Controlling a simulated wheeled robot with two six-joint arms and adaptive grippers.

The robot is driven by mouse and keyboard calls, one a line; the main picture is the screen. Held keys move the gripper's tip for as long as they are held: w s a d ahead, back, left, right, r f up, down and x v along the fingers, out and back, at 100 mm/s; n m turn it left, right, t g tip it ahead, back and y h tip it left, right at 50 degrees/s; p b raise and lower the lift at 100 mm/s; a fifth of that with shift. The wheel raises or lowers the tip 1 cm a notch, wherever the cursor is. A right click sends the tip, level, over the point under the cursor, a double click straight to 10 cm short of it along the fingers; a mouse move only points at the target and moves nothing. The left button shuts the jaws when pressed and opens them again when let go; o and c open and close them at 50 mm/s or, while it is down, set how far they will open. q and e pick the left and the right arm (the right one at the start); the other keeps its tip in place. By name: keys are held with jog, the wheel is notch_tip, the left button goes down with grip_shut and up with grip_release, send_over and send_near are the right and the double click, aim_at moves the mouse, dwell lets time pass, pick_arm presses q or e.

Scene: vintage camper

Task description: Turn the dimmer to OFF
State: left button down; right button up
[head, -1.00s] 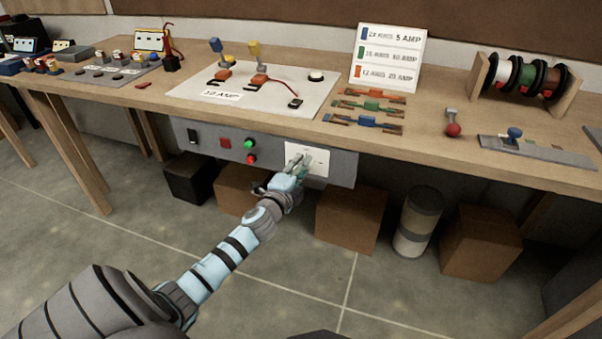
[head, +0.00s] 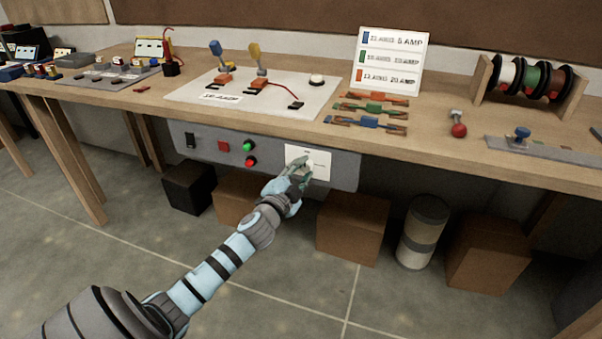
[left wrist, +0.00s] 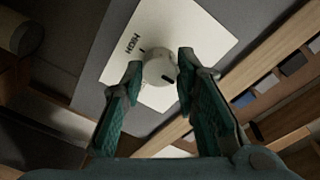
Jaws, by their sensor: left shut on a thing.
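The dimmer knob (left wrist: 160,69) is a round white knob with a dark mark, on a white plate (head: 319,160) set in the grey panel under the bench's front edge. In the left wrist view the plate (left wrist: 205,45) carries the word HIGH beside the knob; other lettering there is hidden or unreadable. My left gripper (head: 299,168) reaches the plate. In the left wrist view its two fingers (left wrist: 158,77) stand on either side of the knob, shut on it. In the head view the fingers cover most of the knob. My right gripper is in neither view.
The grey panel (head: 270,152) also carries a black switch, a red square button, and green and red round buttons left of the plate. The wooden bench (head: 440,160) overhangs it. Boxes (head: 352,228) and a striped canister (head: 422,232) stand on the floor below.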

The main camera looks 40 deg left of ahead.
pick_arm(q)
jog(key=shift+f, duration=0.1)
jog(key=c, duration=1.2)
grip_release()
jog(key=shift+c, duration=0.2)
jog(key=v, duration=1.2)
